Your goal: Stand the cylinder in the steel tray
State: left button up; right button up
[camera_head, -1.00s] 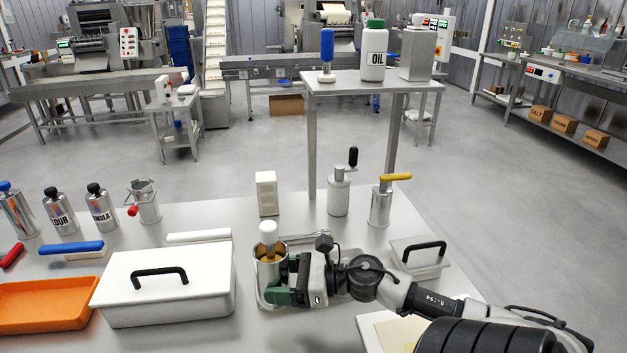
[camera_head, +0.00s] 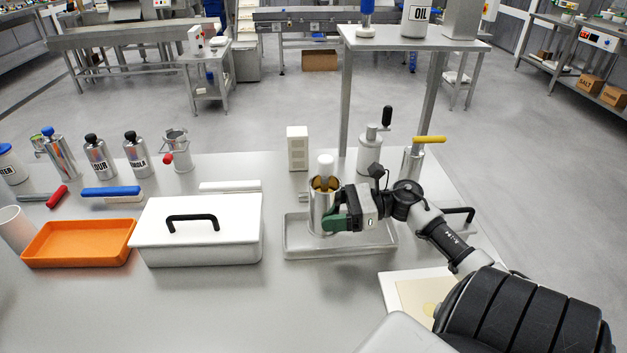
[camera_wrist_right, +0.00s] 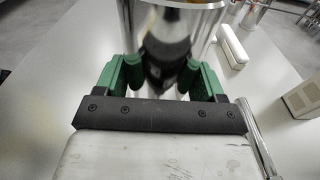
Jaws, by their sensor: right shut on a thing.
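The cylinder (camera_head: 319,212) is shiny steel, with brown filling and a white rounded piece showing at its open top. It is upright over the left part of the steel tray (camera_head: 345,252), inside its outline in the head view. I cannot tell whether its base touches the tray floor. My right gripper (camera_head: 335,222) is shut on the cylinder's side from the right. In the right wrist view, the green fingers (camera_wrist_right: 160,75) flank the cylinder (camera_wrist_right: 168,40). My left gripper is not in view.
A white lidded box (camera_head: 197,245) stands left of the tray, with an orange tray (camera_head: 78,262) beyond it. Behind are a cream box (camera_head: 297,148) and a cranked canister (camera_head: 370,155). A white board (camera_head: 395,290) lies at front right. The front left table is clear.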

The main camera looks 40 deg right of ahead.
jog(key=w+f, duration=0.1)
jog(key=w, duration=0.1)
jog(key=w+f, duration=0.1)
jog(key=w, duration=0.1)
jog(key=w+f, duration=0.1)
jog(key=w, duration=0.1)
jog(key=shift+w+a+f, duration=0.2)
jog(key=shift+a+f, duration=0.1)
jog(key=shift+a, duration=0.1)
notch_tip(320, 180, down, 4)
jog(key=shift+f+p, duration=0.1)
jog(key=shift+p, duration=0.2)
jog(key=shift+f+b, duration=0.1)
jog(key=shift+b, duration=0.2)
jog(key=o, duration=0.9)
jog(key=shift+c, duration=0.2)
jog(key=shift+s, duration=0.1)
